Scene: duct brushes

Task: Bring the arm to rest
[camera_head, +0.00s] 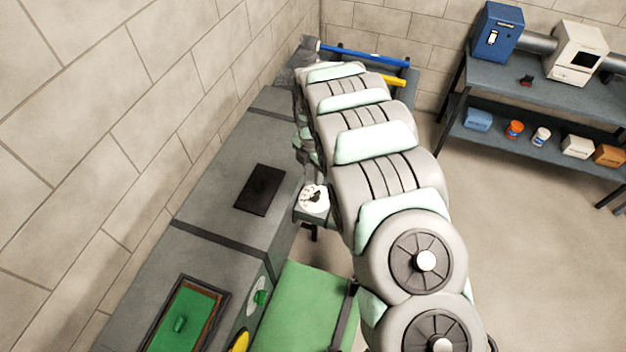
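My arm, a chain of grey and pale green links, runs from the bottom right up to the back middle of the head view. My gripper is not visible; its fingers do not show past the links. A blue rod (362,55) and a yellow rod (393,81) lie at the back, behind the far end of my arm. The yellow rod is partly hidden by my arm.
A long grey duct (215,205) with a dark panel (260,190) and a green hatch (183,318) runs along the left wall. A round gauge (313,198) sits beside my arm. A green surface (300,310) lies below. A shelved bench (555,92) stands back right; floor between is clear.

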